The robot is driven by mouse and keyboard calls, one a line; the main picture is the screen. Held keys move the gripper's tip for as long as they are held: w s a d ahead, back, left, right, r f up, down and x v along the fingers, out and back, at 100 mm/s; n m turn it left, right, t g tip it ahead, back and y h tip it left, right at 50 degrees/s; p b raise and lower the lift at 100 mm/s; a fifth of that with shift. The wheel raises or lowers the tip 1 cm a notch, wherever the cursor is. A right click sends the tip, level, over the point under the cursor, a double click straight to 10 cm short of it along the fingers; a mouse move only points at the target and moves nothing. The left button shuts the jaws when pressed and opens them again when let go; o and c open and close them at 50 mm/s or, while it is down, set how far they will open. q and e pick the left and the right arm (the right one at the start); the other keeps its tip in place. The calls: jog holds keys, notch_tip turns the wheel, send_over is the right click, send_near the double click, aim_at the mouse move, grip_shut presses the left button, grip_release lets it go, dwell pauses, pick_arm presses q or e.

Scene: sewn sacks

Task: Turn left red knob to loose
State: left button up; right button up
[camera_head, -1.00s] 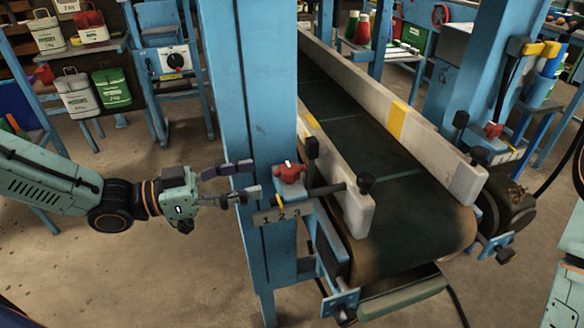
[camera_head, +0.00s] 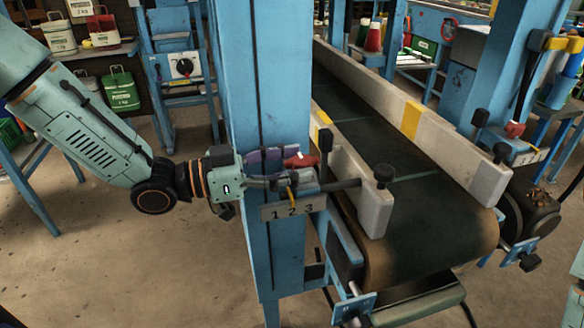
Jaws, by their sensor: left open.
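The left red knob (camera_head: 301,161) sits on a blue bracket at the near end of the conveyor, above a plate marked 1 2 3 (camera_head: 292,208). A yellow pointer (camera_head: 292,198) shows just above the plate. My left gripper (camera_head: 306,171) reaches in from the left at the knob, its fingers open and partly covering it. Whether the fingers touch the knob I cannot tell. The other red knob (camera_head: 514,129) is on the conveyor's right side. A small part of my right arm may show at the lower right edge; its gripper is not in view.
A blue post (camera_head: 250,80) stands right behind my left gripper. A pale guide rail (camera_head: 362,190) with a black knob (camera_head: 384,175) is to its right, along the dark conveyor belt (camera_head: 400,220). Open floor lies at the lower left.

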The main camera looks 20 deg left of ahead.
pick_arm(q)
jog(key=shift+w, duration=0.1)
dwell(0.3)
jog(key=shift+d, duration=0.1)
jog(key=shift+c, duration=0.8)
jog(key=c, duration=1)
